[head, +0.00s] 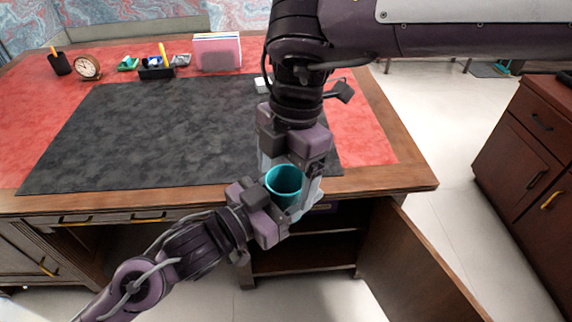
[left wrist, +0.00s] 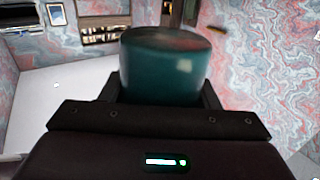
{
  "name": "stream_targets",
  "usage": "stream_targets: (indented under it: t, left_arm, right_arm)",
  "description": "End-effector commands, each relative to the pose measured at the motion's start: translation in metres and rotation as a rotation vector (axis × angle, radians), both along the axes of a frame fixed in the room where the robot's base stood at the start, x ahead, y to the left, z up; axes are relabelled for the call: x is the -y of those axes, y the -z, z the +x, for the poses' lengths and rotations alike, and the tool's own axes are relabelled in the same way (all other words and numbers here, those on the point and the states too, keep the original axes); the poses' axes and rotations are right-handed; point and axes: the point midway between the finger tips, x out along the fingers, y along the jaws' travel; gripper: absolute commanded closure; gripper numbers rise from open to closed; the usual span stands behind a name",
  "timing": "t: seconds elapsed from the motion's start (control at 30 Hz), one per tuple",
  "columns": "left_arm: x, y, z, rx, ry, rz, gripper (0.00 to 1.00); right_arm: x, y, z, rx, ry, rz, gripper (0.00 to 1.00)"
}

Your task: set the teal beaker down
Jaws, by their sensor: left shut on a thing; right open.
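The teal beaker (head: 284,183) is in the air in front of the desk's near edge, its open mouth facing up toward the head camera. My left gripper (head: 276,197) comes in from the lower left and is shut on the beaker. In the left wrist view the beaker (left wrist: 166,68) sits between the left fingers, its lower part hidden by the gripper body. My right gripper (head: 291,180) comes down from above, open, with its fingers around or beside the beaker; I cannot tell whether they touch it.
The wooden desk has a red leather top (head: 359,130) and a dark mat (head: 130,135) with wide free room. A pen cup (head: 60,65), a clock (head: 88,67), an organizer (head: 156,70) and a paper holder (head: 217,53) stand at the back. A cabinet door (head: 415,265) hangs open below right.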

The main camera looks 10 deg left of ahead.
Motion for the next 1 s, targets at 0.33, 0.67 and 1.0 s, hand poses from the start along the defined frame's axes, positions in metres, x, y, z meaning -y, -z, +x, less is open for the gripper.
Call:
stream_targets:
  t: [0.33, 0.67, 1.0]
  left_arm:
    - [0.0000, -0.0006, 0.0000, 0.001, 0.000, -0.001, 0.72]
    - [0.0004, -0.0006, -0.0003, 0.001, 0.001, -0.001, 0.24]
    - [-0.0008, 0.0037, -0.0003, 0.002, -0.002, 0.017, 0.19]
  right_arm:
    - [0.0000, -0.0003, 0.0000, -0.001, 0.000, -0.001, 0.49]
    - [-0.0003, -0.0009, 0.0003, 0.001, -0.001, 0.001, 0.71]
    - [0.0000, -0.0008, 0.0002, 0.000, 0.000, 0.000, 0.71]
